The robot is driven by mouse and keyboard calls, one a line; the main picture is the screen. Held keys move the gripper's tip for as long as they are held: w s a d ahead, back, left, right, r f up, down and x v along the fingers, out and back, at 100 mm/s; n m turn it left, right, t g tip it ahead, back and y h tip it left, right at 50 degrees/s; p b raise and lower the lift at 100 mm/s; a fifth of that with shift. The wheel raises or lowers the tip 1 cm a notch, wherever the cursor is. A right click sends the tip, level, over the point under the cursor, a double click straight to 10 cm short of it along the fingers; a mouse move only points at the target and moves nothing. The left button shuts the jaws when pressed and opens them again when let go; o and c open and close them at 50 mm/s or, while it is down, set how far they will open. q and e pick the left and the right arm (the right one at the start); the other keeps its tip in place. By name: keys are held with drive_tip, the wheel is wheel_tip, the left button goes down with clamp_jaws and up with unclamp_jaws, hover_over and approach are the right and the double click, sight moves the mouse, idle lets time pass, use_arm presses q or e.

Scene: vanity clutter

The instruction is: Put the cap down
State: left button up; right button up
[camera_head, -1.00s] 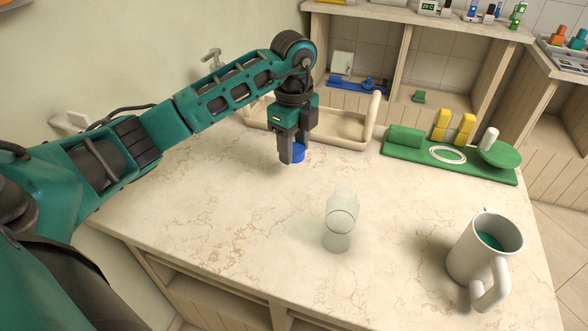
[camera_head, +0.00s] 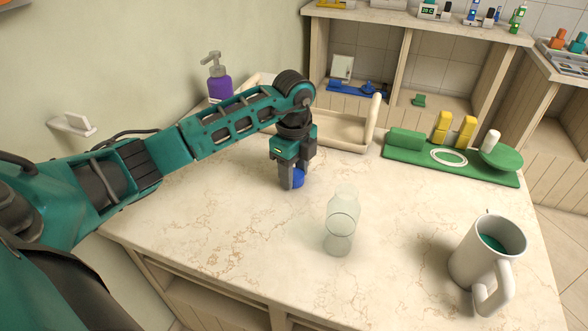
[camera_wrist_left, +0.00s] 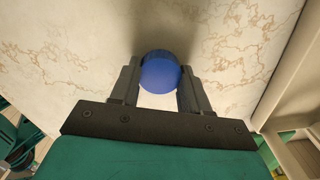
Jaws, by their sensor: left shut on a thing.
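My left gripper (camera_head: 292,180) is shut on a blue round cap (camera_head: 299,178), low over the marble counter. I cannot tell whether the cap touches the counter. In the left wrist view the cap (camera_wrist_left: 160,72) sits between the two fingers of the left gripper (camera_wrist_left: 160,80), with bare marble around it. A clear glass bottle (camera_head: 341,222) stands upright and open on the counter, to the right and nearer than the gripper. My right gripper is out of view.
A beige tray (camera_head: 347,134) lies behind the gripper. A purple pump bottle (camera_head: 219,87) stands behind my left arm. A green tray (camera_head: 425,165) with several items is at the back right. A white mug (camera_head: 474,258) stands at the front right. Marble between these is clear.

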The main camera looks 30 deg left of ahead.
use_arm(q)
drive_tip(key=shift+f, duration=0.2)
drive_tip(key=o, duration=1.2)
wheel_tip(320, 180, up, 13)
drive_tip(key=shift+p, duration=0.8)
